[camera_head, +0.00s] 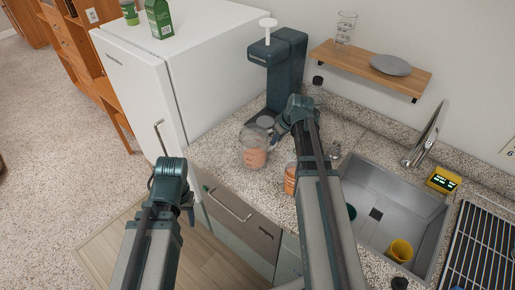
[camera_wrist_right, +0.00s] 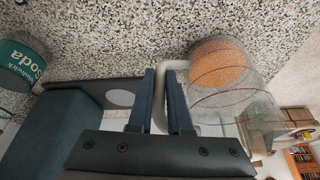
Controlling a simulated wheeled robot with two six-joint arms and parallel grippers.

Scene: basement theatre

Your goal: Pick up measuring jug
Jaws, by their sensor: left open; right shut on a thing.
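The measuring jug (camera_head: 254,150) is clear with something orange inside. It is over the counter in front of the dark dispenser-like machine. My right gripper (camera_head: 281,131) reaches it from the right. In the right wrist view the jug (camera_wrist_right: 235,95) is right of the fingers, and its pale handle (camera_wrist_right: 160,100) lies between the fingers of my right gripper (camera_wrist_right: 161,78), which is shut on it. I cannot tell whether the jug's base touches the counter. My left gripper (camera_head: 188,212) is open, low in front of the white fridge and apart from the jug; its fingers are hard to make out.
A dark teal machine (camera_head: 275,75) stands behind the jug. An orange container (camera_head: 290,181) is partly hidden by my right arm. A teal soda tub (camera_wrist_right: 22,62) shows in the right wrist view. The sink (camera_head: 395,205) holds a yellow cup (camera_head: 399,251). The fridge (camera_head: 180,60) is left.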

